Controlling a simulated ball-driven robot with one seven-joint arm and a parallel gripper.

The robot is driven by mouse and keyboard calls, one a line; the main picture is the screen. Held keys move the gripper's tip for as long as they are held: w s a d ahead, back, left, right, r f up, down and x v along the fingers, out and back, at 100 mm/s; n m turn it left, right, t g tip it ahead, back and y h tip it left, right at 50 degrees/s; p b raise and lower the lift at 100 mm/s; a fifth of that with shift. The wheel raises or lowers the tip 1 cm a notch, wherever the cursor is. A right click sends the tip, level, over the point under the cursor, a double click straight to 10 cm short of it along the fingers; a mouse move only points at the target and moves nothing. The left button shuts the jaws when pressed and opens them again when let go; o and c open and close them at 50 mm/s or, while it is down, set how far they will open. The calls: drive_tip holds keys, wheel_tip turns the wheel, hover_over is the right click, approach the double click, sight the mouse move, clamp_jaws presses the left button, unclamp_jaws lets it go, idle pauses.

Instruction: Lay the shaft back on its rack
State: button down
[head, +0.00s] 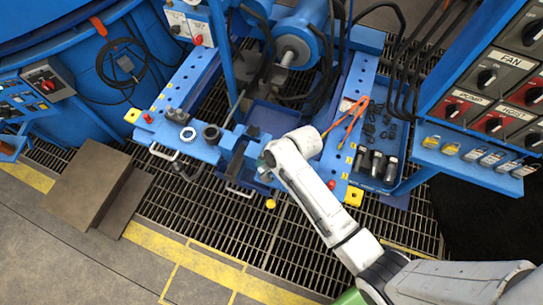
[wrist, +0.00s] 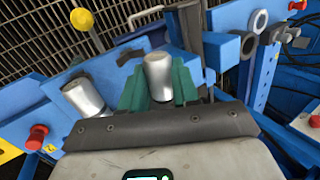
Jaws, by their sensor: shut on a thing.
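In the wrist view, my gripper (wrist: 158,84) has its teal fingers shut on a silver cylinder, which looks like the shaft (wrist: 158,72). Its rounded end faces the camera, and its far part is hidden. A second silver cylinder (wrist: 84,97) lies apart to the left, tilted, against blue blocks. A blue block with a dark notch (wrist: 132,58) is just left of the held shaft; I cannot tell whether this is the rack or whether the shaft touches it. In the head view, my gripper (head: 265,164) is over the blue bench's front edge, mostly hidden by my wrist.
A yellow knob (head: 270,203) stands at the bench front. A ring (head: 188,133) and a dark hollow cylinder (head: 211,133) are on the left. Orange-handled pliers (head: 352,116) and a tray of dark cylinders (head: 377,165) are on the right. Grating (head: 205,222) is open in front.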

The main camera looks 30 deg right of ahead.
drive_tip(key=shift+n, duration=0.5)
drive_tip(key=shift+d+f+b, duration=0.3)
drive_tip(key=shift+f+b, duration=0.35)
drive_tip(key=shift+b, duration=0.15)
drive_tip(key=shift+d+f+b, duration=0.3)
drive_tip(key=shift+f+b, duration=0.3)
drive_tip(key=shift+b, duration=0.25)
drive_tip(key=shift+d+f+b, duration=0.3)
drive_tip(key=shift+f+b, duration=0.35)
drive_tip(key=shift+b, duration=0.15)
drive_tip(key=shift+f+h+b, duration=0.3)
drive_tip(key=shift+f+b, duration=0.45)
drive_tip(key=shift+f, duration=0.5)
